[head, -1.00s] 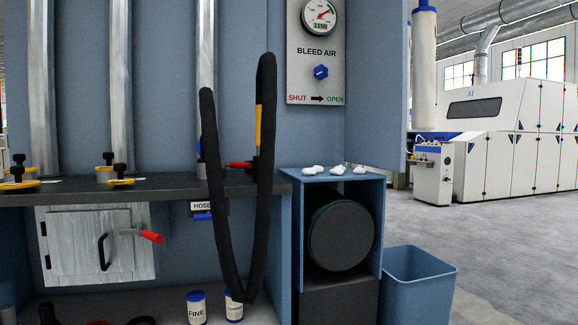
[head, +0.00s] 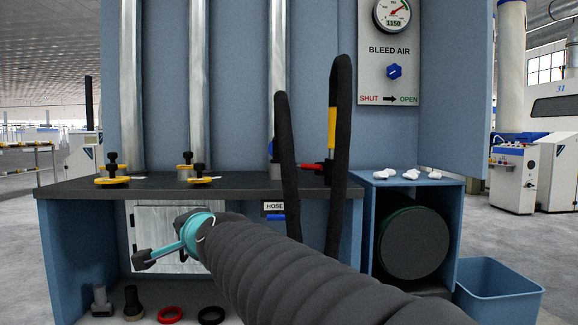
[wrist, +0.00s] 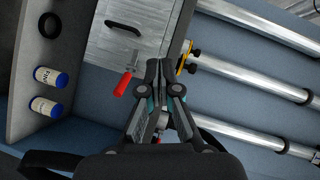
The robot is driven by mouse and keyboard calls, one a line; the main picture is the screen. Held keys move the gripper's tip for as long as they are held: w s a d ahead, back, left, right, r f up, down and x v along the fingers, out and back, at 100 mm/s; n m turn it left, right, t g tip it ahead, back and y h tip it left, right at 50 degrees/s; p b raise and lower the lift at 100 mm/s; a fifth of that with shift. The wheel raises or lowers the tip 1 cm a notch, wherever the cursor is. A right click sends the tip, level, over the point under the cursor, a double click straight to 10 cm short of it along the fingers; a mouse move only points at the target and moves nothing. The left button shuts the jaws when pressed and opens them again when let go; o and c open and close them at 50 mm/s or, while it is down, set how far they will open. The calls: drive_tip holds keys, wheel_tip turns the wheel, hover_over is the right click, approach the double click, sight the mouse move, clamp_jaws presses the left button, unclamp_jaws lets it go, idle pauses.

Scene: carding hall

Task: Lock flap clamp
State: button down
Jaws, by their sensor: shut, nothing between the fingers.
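The small grey metal flap (head: 146,220) is set under the dark bench top; my arm covers much of it in the head view. The wrist view shows the flap (wrist: 112,45) with a black pull handle (wrist: 122,26) and a clamp lever with a red grip (wrist: 125,84). In the head view this lever is hidden behind my arm. My gripper (head: 138,260) is shut and empty, in front of the flap's lower part. In the wrist view my gripper (wrist: 158,66) appears just right of the red grip; whether they touch cannot be told.
A black hose (head: 341,130) loops down over the bench top (head: 235,188), beside my arm. Yellow slides with black knobs (head: 112,170) stand on the bench. Red (head: 170,314) and black rings lie on the lower shelf. A blue bin (head: 500,285) stands right.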

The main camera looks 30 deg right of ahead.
sight(311, 167)
drive_tip(key=w+d+r+m+t+h, duration=0.1)
drive_tip(key=w+d+r+m+h, duration=0.3)
drive_tip(key=d+r+m+h, duration=0.25)
drive_tip(key=w+d+r+m+h, duration=0.3)
drive_tip(key=w+d+r+m, duration=0.25)
drive_tip(key=d+m, duration=0.35)
drive_tip(key=d+f+m+g+h, duration=0.1)
drive_tip(key=d+m+g+h, duration=0.1)
drive_tip(key=m, duration=0.4)
drive_tip(key=d+m+g+h+p, duration=0.1)
drive_tip(key=d+m+g+h, duration=0.1)
drive_tip(key=d+m+g, duration=0.2)
drive_tip(key=d+f+m+g+h, duration=0.1)
drive_tip(key=d+m+g+h, duration=0.1)
drive_tip(key=d+m, duration=0.4)
drive_tip(key=shift+d+f+m+g, duration=0.15)
drive_tip(key=shift+f+m+g, duration=0.15)
drive_tip(key=shift+m+g, duration=0.6)
drive_tip(key=shift+s+d+f+m, duration=0.15)
drive_tip(key=shift+d+f+m, duration=0.15)
drive_tip(key=shift+m, duration=0.45)
drive_tip(key=p+x, duration=0.1)
drive_tip(key=x, duration=1.3)
drive_tip(key=shift+s+p, duration=0.1)
drive_tip(key=shift+p, duration=0.25)
